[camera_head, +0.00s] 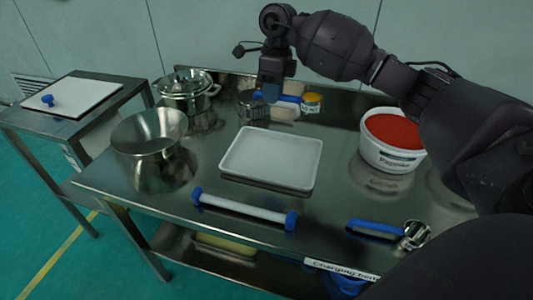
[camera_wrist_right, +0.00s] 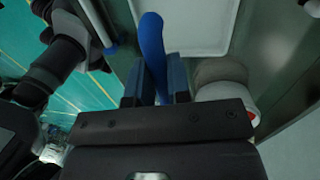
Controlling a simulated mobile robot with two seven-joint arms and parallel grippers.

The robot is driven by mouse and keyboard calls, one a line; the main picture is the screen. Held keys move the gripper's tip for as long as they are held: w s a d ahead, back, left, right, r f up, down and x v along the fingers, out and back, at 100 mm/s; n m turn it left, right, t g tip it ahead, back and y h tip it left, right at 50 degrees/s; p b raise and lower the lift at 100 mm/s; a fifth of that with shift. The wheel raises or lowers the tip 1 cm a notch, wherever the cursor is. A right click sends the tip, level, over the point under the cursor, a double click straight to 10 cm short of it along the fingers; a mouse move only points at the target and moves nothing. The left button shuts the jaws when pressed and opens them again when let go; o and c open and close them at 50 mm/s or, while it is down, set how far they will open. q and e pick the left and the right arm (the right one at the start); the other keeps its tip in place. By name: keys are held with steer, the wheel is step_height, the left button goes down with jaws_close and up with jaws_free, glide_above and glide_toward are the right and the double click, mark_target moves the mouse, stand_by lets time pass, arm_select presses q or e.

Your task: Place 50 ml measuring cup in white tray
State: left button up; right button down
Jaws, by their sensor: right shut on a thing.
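The white tray (camera_head: 271,158) lies empty in the middle of the steel table, and its bare surface also shows at the top of the right wrist view (camera_wrist_right: 185,22). My right gripper (camera_head: 272,96) is behind the tray, shut on the blue handle (camera_wrist_right: 153,45) of a measuring cup. The cup's yellowish end with a small label (camera_head: 311,103) points right in the head view, behind the tray's far edge. My fingers hide part of the handle. My left gripper is not in view.
A red-filled Paprika tub (camera_head: 392,140) stands right of the tray. A steel bowl (camera_head: 150,135) and a pot (camera_head: 187,90) stand left. A white rod with blue ends (camera_head: 243,208) lies in front. Another blue-handled cup (camera_head: 413,235) lies front right.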

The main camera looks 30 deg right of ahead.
steer(key=b, duration=0.1)
glide_above(271, 158)
steer(key=f, duration=1.2)
steer(key=shift+w+d+f, duration=0.1)
steer(key=shift+d, duration=0.15)
steer(key=shift+f, duration=0.6)
step_height(271, 158, down, 5)
steer(key=shift+f+b, duration=0.15)
steer(key=shift+b, duration=0.55)
steer(key=c, duration=1.1)
jaws_free()
